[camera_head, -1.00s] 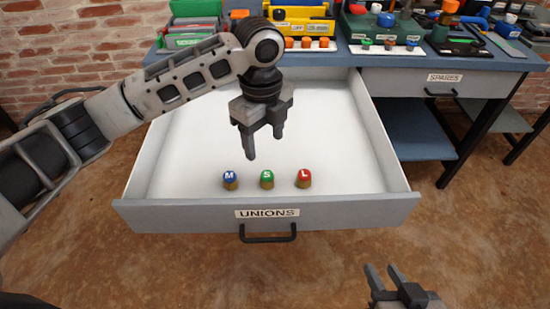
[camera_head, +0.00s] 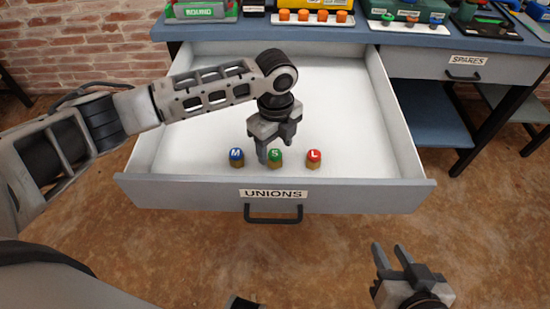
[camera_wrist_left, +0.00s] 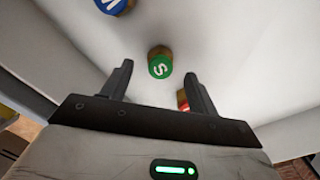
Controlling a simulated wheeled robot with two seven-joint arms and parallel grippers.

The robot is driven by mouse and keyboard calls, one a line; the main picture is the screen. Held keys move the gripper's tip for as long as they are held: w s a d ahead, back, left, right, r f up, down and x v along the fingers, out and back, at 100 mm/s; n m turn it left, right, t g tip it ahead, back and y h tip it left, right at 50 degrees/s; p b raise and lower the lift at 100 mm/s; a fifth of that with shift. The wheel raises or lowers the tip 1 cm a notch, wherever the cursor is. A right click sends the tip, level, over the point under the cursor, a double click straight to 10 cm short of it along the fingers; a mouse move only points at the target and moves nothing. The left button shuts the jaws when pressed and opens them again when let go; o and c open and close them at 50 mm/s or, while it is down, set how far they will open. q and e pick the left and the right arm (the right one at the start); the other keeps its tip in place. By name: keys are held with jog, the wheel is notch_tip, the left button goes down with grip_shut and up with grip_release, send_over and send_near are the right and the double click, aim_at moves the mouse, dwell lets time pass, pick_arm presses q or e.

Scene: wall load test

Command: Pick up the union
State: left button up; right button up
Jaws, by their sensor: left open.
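Three unions stand in a row near the front of the open drawer (camera_head: 190,165) labelled UNIONS. They are a blue-topped M union (camera_head: 237,158), a green-topped S union (camera_head: 275,160) and a red-topped L union (camera_head: 314,159). My left gripper (camera_head: 268,152) is open, pointing down just above and behind the S union. In the left wrist view the S union (camera_wrist_left: 160,64) shows ahead, between and beyond the open fingers. The M union (camera_wrist_left: 113,5) is cut by the top edge, and the L union (camera_wrist_left: 184,101) is mostly hidden by a finger. My right gripper (camera_head: 392,258) is open and empty outside the drawer.
The drawer's front wall with its handle (camera_head: 273,214) stands close before the unions. The workbench (camera_head: 330,36) behind holds trays and orange-capped parts. A shut SPARES drawer (camera_head: 470,66) is at right. The drawer floor behind the unions is clear.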

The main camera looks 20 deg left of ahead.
aim_at(275, 154)
pick_arm(q)
notch_tip(275, 154, down, 4)
jog(key=shift+r, duration=0.2)
jog(key=shift+c, duration=0.3)
jog(key=c, duration=1)
jog(key=shift+c, duration=0.2)
jog(key=shift+r, duration=0.15)
jog(key=shift+w+r, duration=0.1)
jog(key=shift+r, duration=0.45)
jog(key=s+d+r, duration=0.2)
jog(key=d+r, duration=0.2)
jog(key=s+d+r+p, duration=0.1)
jog(key=s+d+r, duration=0.1)
jog(key=d+r, duration=0.2)
jog(key=s+d+r+p, duration=0.1)
jog(key=s+d+r, duration=0.2)
jog(key=d, duration=0.1)
jog(key=shift+d+r, duration=0.1)
jog(key=shift+r, duration=0.3)
